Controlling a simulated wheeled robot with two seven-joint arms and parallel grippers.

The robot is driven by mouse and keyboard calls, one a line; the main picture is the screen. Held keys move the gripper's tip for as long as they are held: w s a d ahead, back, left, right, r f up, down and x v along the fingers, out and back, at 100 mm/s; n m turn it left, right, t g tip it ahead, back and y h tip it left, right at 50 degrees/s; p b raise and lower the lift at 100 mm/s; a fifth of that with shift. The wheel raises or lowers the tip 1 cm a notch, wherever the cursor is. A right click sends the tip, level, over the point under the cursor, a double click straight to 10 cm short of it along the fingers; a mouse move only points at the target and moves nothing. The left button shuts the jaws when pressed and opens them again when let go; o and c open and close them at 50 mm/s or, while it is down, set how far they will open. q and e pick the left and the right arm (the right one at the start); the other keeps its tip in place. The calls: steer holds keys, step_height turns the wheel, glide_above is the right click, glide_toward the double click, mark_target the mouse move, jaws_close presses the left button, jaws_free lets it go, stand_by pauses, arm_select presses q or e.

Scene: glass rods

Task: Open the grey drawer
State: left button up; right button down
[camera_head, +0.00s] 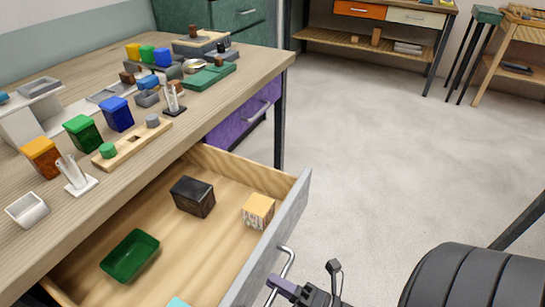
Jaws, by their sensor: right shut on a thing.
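The grey drawer (290,215) stands pulled out from under the wooden workbench (150,160), with its pale wood inside showing. Its grey front carries a metal handle (286,262) on the outer side. My right gripper (278,286) comes in from the bottom right and is shut on the handle at its lower part; the exact contact is small and partly cut off. Inside the drawer lie a black box (193,197), a light wooden block (257,211), a green tray (130,256) and a cyan thing (178,302) at the bottom edge. My left gripper is out of view.
A closed purple drawer (240,117) with its own handle sits beyond the grey one. Coloured boxes, holders and a wooden rack (132,142) crowd the bench top. Another bench (390,12) stands at the back.

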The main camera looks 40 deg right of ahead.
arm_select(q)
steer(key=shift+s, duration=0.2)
arm_select(e)
steer(key=c, duration=0.7)
jaws_free()
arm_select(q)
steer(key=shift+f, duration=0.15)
arm_select(e)
steer(key=v, duration=1)
